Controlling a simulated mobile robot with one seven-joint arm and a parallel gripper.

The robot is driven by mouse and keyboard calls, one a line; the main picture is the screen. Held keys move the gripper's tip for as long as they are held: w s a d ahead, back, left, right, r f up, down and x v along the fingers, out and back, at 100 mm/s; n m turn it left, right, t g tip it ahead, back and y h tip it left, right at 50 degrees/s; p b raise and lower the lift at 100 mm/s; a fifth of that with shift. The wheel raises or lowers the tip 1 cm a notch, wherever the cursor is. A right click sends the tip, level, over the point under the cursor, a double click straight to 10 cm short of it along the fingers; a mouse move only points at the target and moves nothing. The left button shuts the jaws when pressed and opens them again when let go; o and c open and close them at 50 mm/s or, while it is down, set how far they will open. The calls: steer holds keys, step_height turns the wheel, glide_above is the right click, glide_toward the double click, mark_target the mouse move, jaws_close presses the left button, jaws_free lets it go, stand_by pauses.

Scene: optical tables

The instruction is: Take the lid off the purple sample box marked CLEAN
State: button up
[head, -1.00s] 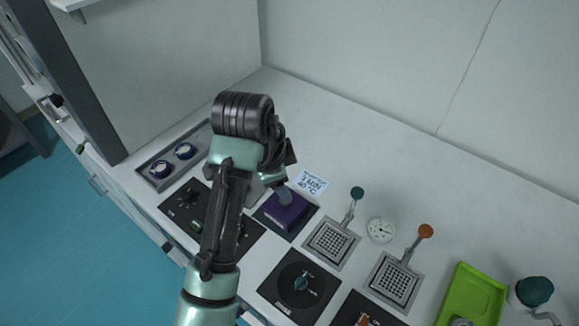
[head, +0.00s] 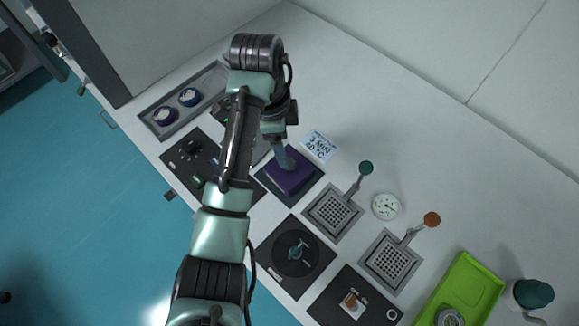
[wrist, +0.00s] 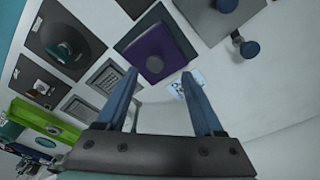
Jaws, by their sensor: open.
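The purple box (head: 291,181) sits on a dark square pad in the middle of the bench in the head view. I cannot read any CLEAN mark. My gripper (head: 284,158) is over the box in the head view, its fingers pointing down. I cannot tell the remaining height.
A card (head: 320,146) reading 3 MIN 40 °C lies beside the box. Two grid plates with handles, a small dial (head: 386,207), a black knob panel (head: 295,258) and a green tray (head: 463,292) stand to the right. A grey tray (head: 165,117) holds two round items. The back of the bench is clear.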

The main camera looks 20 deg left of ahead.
mark_target(289, 159)
steer(key=shift+s+d+f, duration=0.1)
steer(key=shift+d+f, duration=0.1)
steer(key=shift+f, duration=0.3)
steer(key=shift+d+f+p, duration=0.2)
steer(key=shift+f, duration=0.55)
steer(key=shift+d+f+p, duration=0.15)
steer(key=shift+f, duration=0.55)
steer(key=shift+d+f+p, duration=0.2)
steer(key=shift+f, duration=0.55)
jaws_close()
